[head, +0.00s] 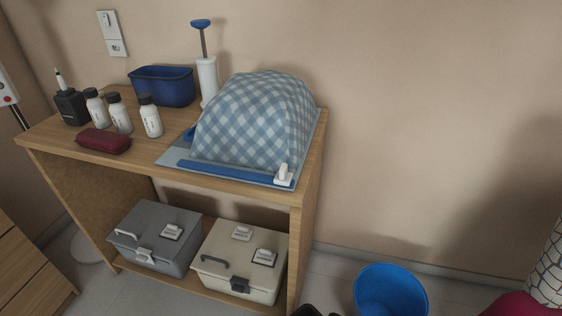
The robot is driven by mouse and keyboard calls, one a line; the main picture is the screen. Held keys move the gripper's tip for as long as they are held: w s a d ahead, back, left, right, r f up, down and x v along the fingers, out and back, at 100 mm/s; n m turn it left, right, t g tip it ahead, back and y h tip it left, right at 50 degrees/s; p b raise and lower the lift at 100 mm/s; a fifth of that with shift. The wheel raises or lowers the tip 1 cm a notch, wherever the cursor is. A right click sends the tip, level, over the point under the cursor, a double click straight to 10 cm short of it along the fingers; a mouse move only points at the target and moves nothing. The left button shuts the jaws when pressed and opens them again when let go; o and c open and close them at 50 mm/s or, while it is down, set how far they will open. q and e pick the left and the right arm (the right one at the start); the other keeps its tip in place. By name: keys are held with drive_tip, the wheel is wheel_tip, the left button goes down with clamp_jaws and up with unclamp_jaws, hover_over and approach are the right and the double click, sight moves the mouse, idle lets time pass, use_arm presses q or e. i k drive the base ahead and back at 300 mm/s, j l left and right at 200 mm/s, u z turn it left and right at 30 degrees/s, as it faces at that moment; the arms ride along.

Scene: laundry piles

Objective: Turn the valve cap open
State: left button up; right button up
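A blue-and-white checkered bag (258,125), puffed up into a dome, rests on a light blue sheet (172,156) on the wooden shelf top. A blue strip (225,174) runs along its front edge, with a white slider (284,174) at the right end. A small blue part (190,133) shows at the bag's left side; I cannot tell whether it is the valve cap. No other cap is clearly visible on the bag. Neither gripper can be made out; a small dark shape at the bottom edge is too cut off to identify.
A white hand pump (207,80) with a blue handle stands behind the bag. A blue bin (163,86), white bottles (120,113), a black bottle (72,106) and a maroon case (103,140) stand left. Below are grey (155,237) and cream (240,259) boxes. A blue bucket (391,292) stands right.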

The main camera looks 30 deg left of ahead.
sight(189, 136)
drive_tip(key=k+u, duration=0.1)
drive_tip(key=u, duration=1.35)
